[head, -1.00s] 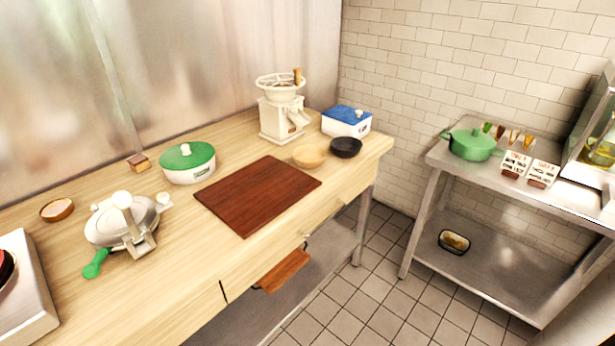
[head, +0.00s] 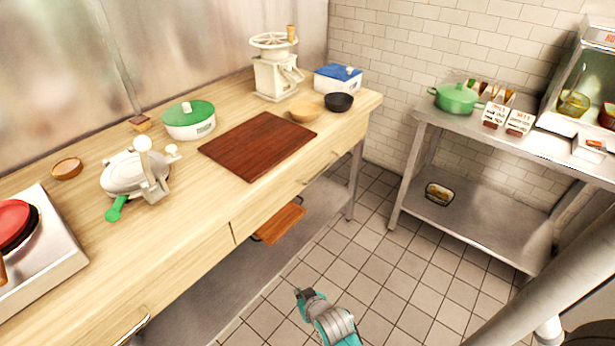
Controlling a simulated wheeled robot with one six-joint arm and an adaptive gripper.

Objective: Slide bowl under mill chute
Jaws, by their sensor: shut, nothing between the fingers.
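The cream mill (head: 272,78) with a hand wheel on top stands at the far end of the wooden counter, against the back wall. Its chute (head: 291,75) sticks out to the right. A light tan bowl (head: 305,114) sits on the counter in front of the mill, to the right of and below the chute in the picture. A black bowl (head: 339,103) sits just right of the tan bowl. My gripper (head: 301,294) shows at the bottom centre, over the floor, well away from both bowls. It is shut and empty.
A dark red-brown board (head: 257,147) lies in front of the mill. A blue-lidded white box (head: 338,79) stands behind the black bowl. A green-lidded pot (head: 189,121) and a white press (head: 137,175) stand left. A steel table (head: 480,122) is at right.

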